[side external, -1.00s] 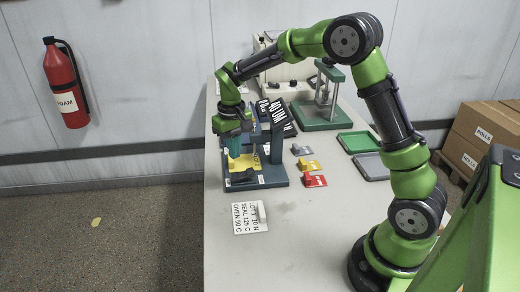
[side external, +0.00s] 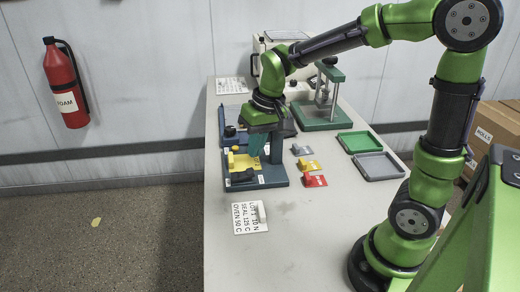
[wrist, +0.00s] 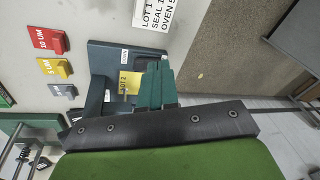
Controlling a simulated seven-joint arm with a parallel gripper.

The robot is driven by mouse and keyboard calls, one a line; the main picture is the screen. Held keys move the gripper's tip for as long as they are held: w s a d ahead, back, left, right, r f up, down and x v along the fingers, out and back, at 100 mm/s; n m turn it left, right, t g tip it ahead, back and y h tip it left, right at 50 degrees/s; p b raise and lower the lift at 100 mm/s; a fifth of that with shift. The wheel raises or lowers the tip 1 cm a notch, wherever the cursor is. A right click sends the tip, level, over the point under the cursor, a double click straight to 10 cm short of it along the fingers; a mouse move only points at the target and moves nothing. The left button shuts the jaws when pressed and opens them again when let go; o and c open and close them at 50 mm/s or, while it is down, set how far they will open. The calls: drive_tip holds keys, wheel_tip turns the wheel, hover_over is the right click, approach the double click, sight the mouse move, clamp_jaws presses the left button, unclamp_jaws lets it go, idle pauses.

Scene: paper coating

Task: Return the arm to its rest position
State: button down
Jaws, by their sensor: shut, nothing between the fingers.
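My gripper (side external: 257,146) is shut and empty, its teal fingers pointing down above the dark blue coating stand. The fingers also show in the wrist view (wrist: 157,88). The stand (side external: 268,180) holds a yellow sheet (side external: 240,161), which carries a lot label in the wrist view (wrist: 126,84). The fingers look apart from the sheet, though the exact height is hard to tell. My arm is bent high over the table, and the wrist covers part of the stand's back.
Grey, yellow (side external: 309,165) and red (side external: 315,180) labelled blocks lie right of the stand. Green (side external: 358,142) and grey (side external: 380,166) trays are farther right. A green press (side external: 322,100) stands behind. A white card (side external: 250,217) lies in front.

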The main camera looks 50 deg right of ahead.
drive_tip(key=s+a+r+t, duration=0.1)
drive_tip(key=s+r+t, duration=0.1)
drive_tip(key=s, duration=0.4)
drive_tip(key=s+a+r+t+y, duration=0.1)
drive_tip(key=s+r+t, duration=0.1)
drive_tip(key=s+r, duration=0.2)
drive_tip(key=shift+s+a+r+t, duration=0.25)
drive_tip(key=shift+s+a+t, duration=0.15)
drive_tip(key=shift+s, duration=0.65)
